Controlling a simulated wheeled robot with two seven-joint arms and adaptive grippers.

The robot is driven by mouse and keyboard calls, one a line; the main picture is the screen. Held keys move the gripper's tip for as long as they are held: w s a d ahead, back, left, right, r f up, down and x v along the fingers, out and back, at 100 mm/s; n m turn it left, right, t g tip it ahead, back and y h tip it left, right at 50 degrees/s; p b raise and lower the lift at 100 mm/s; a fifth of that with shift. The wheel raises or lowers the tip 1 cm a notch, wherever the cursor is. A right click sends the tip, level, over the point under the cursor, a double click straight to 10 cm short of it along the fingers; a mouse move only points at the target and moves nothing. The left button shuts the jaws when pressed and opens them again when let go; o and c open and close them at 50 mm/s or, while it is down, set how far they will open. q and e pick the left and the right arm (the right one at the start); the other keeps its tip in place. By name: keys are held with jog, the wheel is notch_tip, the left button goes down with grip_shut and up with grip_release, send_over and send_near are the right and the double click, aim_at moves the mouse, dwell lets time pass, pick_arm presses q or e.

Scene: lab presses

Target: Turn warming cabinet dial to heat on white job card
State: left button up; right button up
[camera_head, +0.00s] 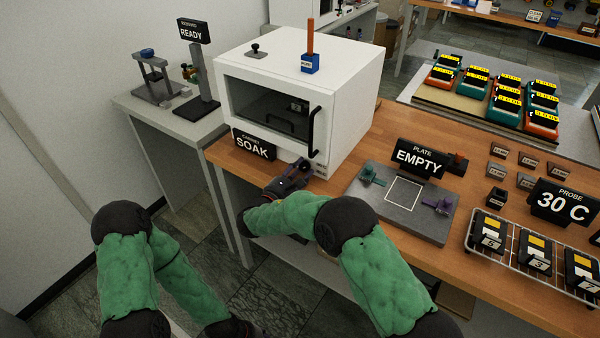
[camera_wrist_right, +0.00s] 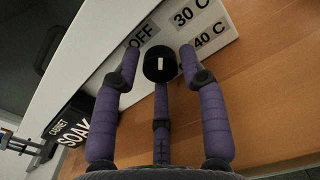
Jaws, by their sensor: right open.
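The white warming cabinet (camera_head: 345,90) stands on the wooden bench. In the right wrist view its black round dial (camera_wrist_right: 158,66) has a short white mark upright in the picture. The label plate (camera_wrist_right: 222,25) reads OFF, 30 C and 40 C; I cannot tell which label the mark points at. My right gripper (camera_head: 292,176) is at the cabinet's lower front; it also shows in the wrist view (camera_wrist_right: 160,75). Its purple fingers are spread around the dial, apart from it as far as I see. I cannot make out a white job card.
A SOAK sign (camera_head: 254,144) stands left of the right gripper. A grey plate (camera_head: 410,215) with an EMPTY sign (camera_head: 419,157) lies to the right. A 30 C probe sign (camera_head: 562,202) and a wire rack (camera_head: 510,262) stand farther right. The cabinet's door handle (camera_head: 313,132) is above the gripper.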

grip_shut()
jog(key=shift+m+b, duration=0.55)
jog(key=shift+m, duration=0.15)
jog(key=shift+m+b, duration=0.3)
jog(key=shift+m, duration=2.5)
